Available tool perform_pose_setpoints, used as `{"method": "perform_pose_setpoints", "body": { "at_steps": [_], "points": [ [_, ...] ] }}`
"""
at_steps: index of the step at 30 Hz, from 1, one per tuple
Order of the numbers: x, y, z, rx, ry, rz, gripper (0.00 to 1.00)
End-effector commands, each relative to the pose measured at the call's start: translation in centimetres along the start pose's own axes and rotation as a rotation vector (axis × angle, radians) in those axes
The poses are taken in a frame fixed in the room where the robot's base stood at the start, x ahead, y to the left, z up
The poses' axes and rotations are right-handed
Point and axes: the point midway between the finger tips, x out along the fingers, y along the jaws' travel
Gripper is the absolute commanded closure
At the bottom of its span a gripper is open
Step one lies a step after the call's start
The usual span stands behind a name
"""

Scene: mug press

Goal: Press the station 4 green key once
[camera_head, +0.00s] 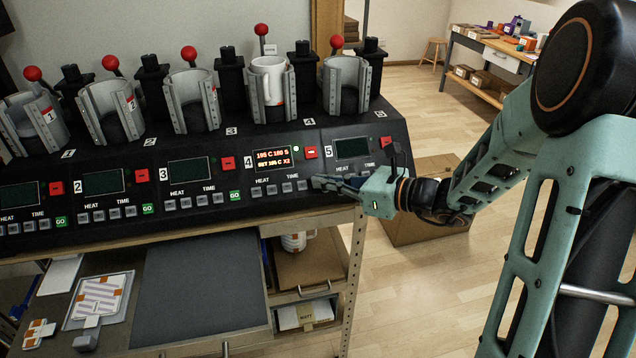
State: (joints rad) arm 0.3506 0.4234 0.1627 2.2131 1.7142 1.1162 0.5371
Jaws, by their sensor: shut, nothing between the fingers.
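Station 4's panel shows a lit display (272,158) with orange text, a red key (311,152) and grey heat and time keys (286,187). A small green light glows beside the display. The station 4 green key is not visible; my gripper covers the place where it would sit. My gripper (316,183) is shut and empty, its fingertips pointing left at the right end of station 4's key row. I cannot tell whether they touch the panel. A white mug (269,80) stands in the station 4 clamp (292,95).
Other stations with dark displays line the console, including station 3 with its green GO key (235,195) and station 5's display (352,147). Red-knobbed levers (189,53) rise behind the clamps. A cardboard box (430,230) stands on the floor beyond my gripper.

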Motion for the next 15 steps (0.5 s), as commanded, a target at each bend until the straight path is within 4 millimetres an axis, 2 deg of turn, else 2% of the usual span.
{"method": "perform_pose_setpoints", "body": {
  "at_steps": [15],
  "points": [
    [0.44,-0.3,-0.35,0.0,0.0,0.0,1.0]
  ]
}}
